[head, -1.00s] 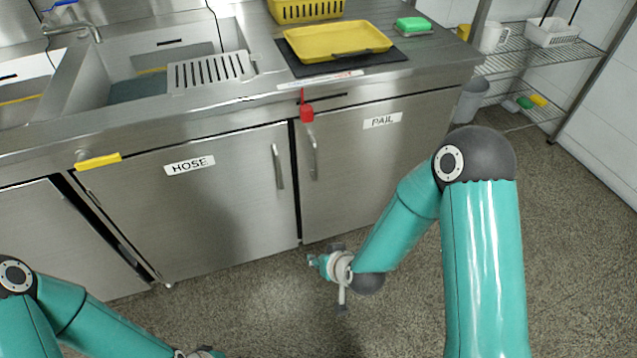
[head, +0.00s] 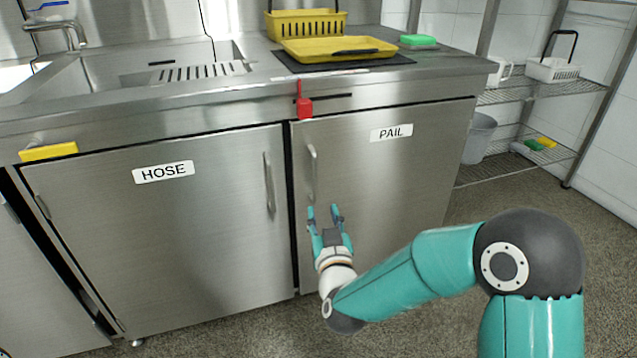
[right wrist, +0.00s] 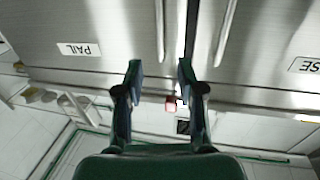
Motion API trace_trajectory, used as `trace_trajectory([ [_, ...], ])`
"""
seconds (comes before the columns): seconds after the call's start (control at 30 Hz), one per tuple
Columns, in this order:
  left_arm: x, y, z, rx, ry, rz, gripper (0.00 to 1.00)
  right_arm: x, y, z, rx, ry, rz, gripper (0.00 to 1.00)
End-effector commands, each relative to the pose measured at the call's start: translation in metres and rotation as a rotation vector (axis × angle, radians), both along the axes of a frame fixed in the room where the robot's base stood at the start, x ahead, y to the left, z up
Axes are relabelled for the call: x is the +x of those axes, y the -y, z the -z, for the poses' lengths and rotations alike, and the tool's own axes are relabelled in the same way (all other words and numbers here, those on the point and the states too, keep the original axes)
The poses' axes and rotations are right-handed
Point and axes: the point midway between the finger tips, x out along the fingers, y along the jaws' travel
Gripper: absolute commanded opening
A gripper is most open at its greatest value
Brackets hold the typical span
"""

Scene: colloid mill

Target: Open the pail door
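The pail door (head: 385,185) is a shut steel cabinet door with a white PAIL label (head: 391,132). Its vertical bar handle (head: 312,172) is near the door's left edge. My right gripper (head: 324,212) is open and empty, pointing up, a little below the handle in the head view. In the right wrist view, which is upside down, the handle (right wrist: 160,30) shows beyond and between the open fingers (right wrist: 160,75). A red latch-like piece (head: 305,107) hangs at the counter edge above the door gap. My left gripper is out of view.
The hose door (head: 160,235) is shut at the left, its handle (head: 269,185) close to the pail door's. The counter above holds a yellow tray (head: 338,50), a yellow basket (head: 290,24) and a green sponge (head: 418,40). A wire shelf (head: 520,160) stands at the right.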

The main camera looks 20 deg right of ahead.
Motion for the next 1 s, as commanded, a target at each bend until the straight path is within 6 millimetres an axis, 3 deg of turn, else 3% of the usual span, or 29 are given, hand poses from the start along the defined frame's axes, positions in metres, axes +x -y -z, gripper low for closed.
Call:
trace_trajectory([
  [0.6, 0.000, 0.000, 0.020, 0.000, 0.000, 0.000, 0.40, 0.118, 0.020, 0.003, 0.000, -0.001, 0.001, 0.38],
  [0.8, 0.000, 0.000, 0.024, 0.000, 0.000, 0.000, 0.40, 0.140, 0.024, 0.002, 0.000, -0.001, 0.001, 0.38],
  [1.0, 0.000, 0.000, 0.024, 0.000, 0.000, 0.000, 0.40, 0.147, 0.025, 0.001, -0.001, -0.003, 0.000, 0.38],
])
